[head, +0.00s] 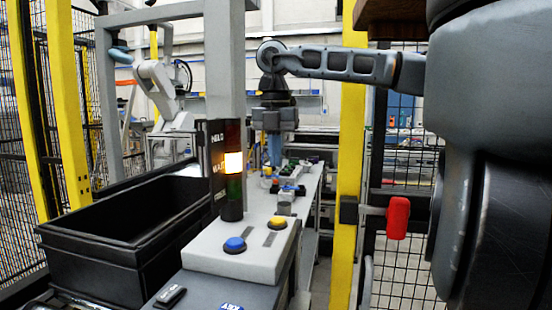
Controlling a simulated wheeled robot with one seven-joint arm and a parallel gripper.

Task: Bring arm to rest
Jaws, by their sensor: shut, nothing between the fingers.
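My arm reaches from the large dark link at the right edge leftward across the picture, in front of a yellow post. Its wrist bends down over the far part of the bench. My gripper (275,162) hangs from it, pointing down, with its blue fingers together and nothing seen between them. The fingertips are close to small parts on the bench; I cannot tell whether they touch anything.
A grey bench (308,190) carries small parts below my gripper. Nearer are a control box (245,258) with blue and yellow buttons, a lit signal tower (232,165) and a black bin (118,250). A yellow post (346,200) and red handle (397,217) stand right.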

